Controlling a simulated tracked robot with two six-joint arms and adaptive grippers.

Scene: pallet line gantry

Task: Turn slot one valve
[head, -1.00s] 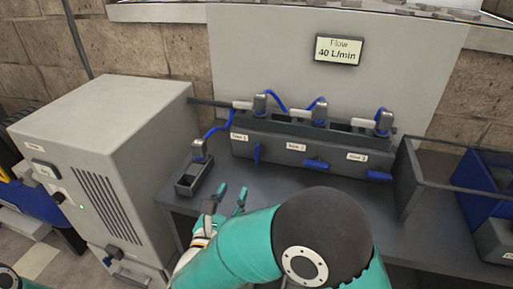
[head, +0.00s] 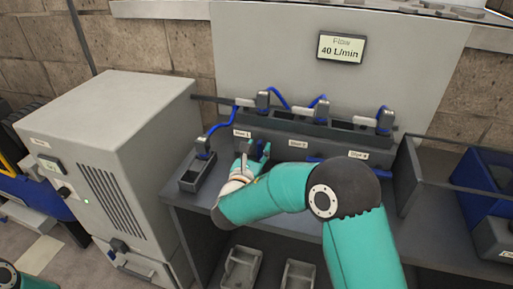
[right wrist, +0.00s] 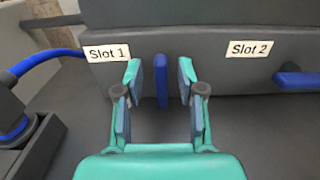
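The slot one valve is a blue lever (right wrist: 162,82), upright on the dark manifold face beside the "Slot 1" label (right wrist: 106,53) in the right wrist view. My right gripper (right wrist: 160,78) is open, with one teal finger on each side of the lever and a gap to each. In the head view my right gripper (head: 253,151) is at the manifold (head: 272,146) below the Slot 1 label, and it mostly hides that lever. My left gripper is not in view.
The slot two lever (right wrist: 298,80) lies horizontal to the right. A flow display (head: 341,48) reads 40 L/min. A blue hose runs to a small dark tray (head: 197,174) on the left. A grey cabinet (head: 105,150) stands left, and a blue bin (head: 490,190) right.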

